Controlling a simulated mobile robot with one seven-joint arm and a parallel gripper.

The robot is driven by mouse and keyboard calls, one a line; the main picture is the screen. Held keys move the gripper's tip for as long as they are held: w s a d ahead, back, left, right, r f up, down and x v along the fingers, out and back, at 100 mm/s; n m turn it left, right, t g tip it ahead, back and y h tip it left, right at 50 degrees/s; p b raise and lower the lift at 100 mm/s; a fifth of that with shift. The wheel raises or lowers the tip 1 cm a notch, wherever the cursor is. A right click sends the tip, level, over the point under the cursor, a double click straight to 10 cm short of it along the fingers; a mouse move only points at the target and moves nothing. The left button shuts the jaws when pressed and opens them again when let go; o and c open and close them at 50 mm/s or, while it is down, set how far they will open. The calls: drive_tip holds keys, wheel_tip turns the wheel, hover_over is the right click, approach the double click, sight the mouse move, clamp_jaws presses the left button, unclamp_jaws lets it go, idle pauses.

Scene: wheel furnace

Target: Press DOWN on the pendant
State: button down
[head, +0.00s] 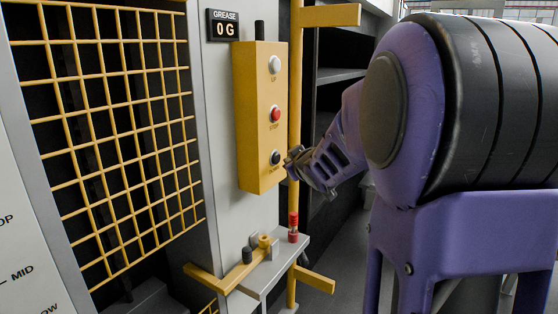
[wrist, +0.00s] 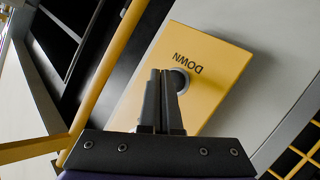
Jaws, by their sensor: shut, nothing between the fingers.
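The pendant (head: 260,115) is a yellow box on a grey post, with a white UP button (head: 274,64) on top, a red STOP button (head: 275,114) in the middle and a black DOWN button (head: 276,157) at the bottom. My gripper (head: 291,160) is at the lower right of the pendant, its tips close to the DOWN button. In the wrist view my gripper (wrist: 163,75) is shut and empty, with its fingertips over the DOWN button (wrist: 180,79), partly covering it. The word DOWN is readable beside it. I cannot tell whether the tips touch the button.
A yellow grid guard (head: 120,130) stands to the left. A yellow upright pole (head: 295,120) runs just right of the pendant. Below is a grey ledge (head: 285,262) with a yellow handle (head: 243,270).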

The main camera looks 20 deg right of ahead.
drive_tip(key=shift+w+a, duration=0.1)
idle(0.6)
drive_tip(key=shift+w+a, duration=0.2)
drive_tip(key=shift+w, duration=0.05)
